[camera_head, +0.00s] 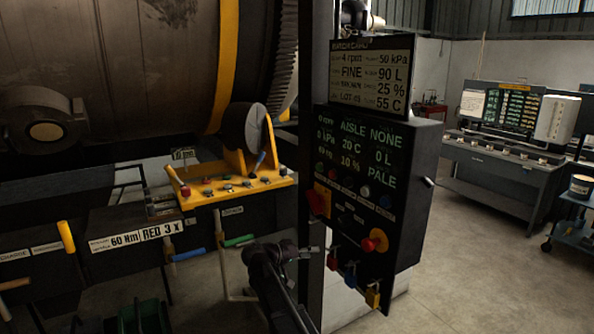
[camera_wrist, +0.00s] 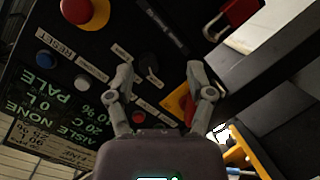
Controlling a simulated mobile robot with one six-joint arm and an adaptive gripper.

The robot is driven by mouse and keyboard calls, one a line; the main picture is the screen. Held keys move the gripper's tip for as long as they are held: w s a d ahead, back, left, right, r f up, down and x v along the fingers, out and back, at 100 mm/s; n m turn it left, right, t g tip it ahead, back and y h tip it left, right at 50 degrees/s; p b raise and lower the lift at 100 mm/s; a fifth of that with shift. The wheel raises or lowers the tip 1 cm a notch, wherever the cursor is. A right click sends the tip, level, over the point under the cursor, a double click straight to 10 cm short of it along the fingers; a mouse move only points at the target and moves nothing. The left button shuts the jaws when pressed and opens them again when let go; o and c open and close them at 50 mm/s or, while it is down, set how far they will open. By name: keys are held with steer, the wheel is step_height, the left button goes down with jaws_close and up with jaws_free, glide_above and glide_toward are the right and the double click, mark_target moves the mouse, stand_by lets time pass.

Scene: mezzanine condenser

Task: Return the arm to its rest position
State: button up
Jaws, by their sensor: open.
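My gripper (camera_head: 303,253) is open, in front of the lower left part of the black control panel (camera_head: 408,190) in the head view. My dark arm rises to it from the bottom. In the wrist view the two grey fingers of my gripper (camera_wrist: 160,72) are spread with nothing between them. The panel face (camera_wrist: 100,55) lies beyond them, turned nearly upside down. A red switch on a yellow plate (camera_wrist: 174,103) is beside and partly behind the right finger; I cannot tell whether they touch. The switch also shows in the head view (camera_head: 320,202).
A yellow control ledge (camera_head: 235,190) and coloured levers stand left, under a large drum (camera_head: 120,60). Open floor (camera_head: 460,270) lies right, before a grey console (camera_head: 500,165).

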steer(key=s+d+f+n+g+y, duration=0.1)
steer(key=s+d+f+g+y, duration=0.25)
steer(key=s+d+f, duration=0.5)
steer(key=s+d+f+n+g+y, duration=0.15)
steer(key=s+d+f+y, duration=0.35)
steer(key=s, duration=0.7)
steer(key=s+f+g+y+b, duration=0.1)
steer(key=s+y, duration=0.4)
steer(key=s, duration=0.2)
steer(key=shift+s+a+f+g, duration=0.15)
steer(key=shift+a+f+g, duration=0.05)
steer(key=shift+a+g, duration=0.1)
steer(key=shift+c, duration=0.2)
steer(key=shift+c, duration=0.6)
steer(key=shift+a, duration=0.15)
